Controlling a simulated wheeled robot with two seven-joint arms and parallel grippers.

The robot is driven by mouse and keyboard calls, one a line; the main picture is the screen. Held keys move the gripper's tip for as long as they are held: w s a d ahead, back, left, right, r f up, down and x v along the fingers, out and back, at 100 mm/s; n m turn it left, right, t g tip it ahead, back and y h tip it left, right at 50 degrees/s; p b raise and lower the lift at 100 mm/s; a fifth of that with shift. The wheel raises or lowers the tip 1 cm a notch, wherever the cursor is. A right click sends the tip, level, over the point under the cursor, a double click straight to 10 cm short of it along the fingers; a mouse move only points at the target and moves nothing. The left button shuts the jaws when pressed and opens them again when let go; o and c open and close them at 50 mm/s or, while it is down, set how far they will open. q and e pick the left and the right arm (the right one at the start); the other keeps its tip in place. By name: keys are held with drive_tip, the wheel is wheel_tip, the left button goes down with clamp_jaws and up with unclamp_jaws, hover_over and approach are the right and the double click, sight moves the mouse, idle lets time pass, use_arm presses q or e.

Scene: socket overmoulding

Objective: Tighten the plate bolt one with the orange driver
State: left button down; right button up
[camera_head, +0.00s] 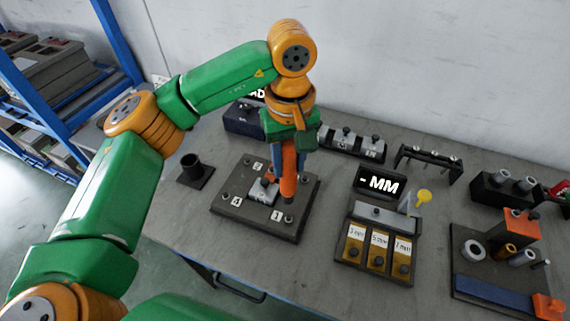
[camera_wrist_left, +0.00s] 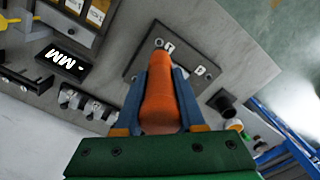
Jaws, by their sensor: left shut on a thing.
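My left gripper (camera_head: 290,155) is shut on the orange driver (camera_head: 289,182) and holds it upright, tip down, over the dark plate (camera_head: 230,206). In the left wrist view the driver (camera_wrist_left: 160,98) sits between the blue fingers, its far end near the corner of the plate (camera_wrist_left: 135,66). The plate carries number tags, and the tag 1 (camera_head: 277,215) is beside the bolt (camera_head: 289,218) just below the driver. I cannot tell whether the tip touches the bolt. A grey block (camera_head: 262,194) sits mid-plate, partly hidden by the driver. My right gripper is not in view.
A black cup holder (camera_head: 193,170) stands left of the plate. A fixture board (camera_head: 500,262) with rings is at far right. A rack (camera_head: 428,160) stands behind.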

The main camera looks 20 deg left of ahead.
sight(289, 193)
use_arm(q)
drive_tip(key=shift+w+d+f+b, duration=0.1)
drive_tip(key=shift+d+f+b, duration=0.05)
drive_tip(key=shift+f+b, duration=0.3)
wheel_tip(289, 193, down, 6)
drive_tip(key=b, duration=0.5)
drive_tip(key=shift+f, duration=0.2)
idle(0.9)
drive_tip(key=shift+s+f+b, duration=0.2)
drive_tip(key=shift+f+b, duration=1.05)
drive_tip(key=shift+b, duration=0.1)
idle(2.2)
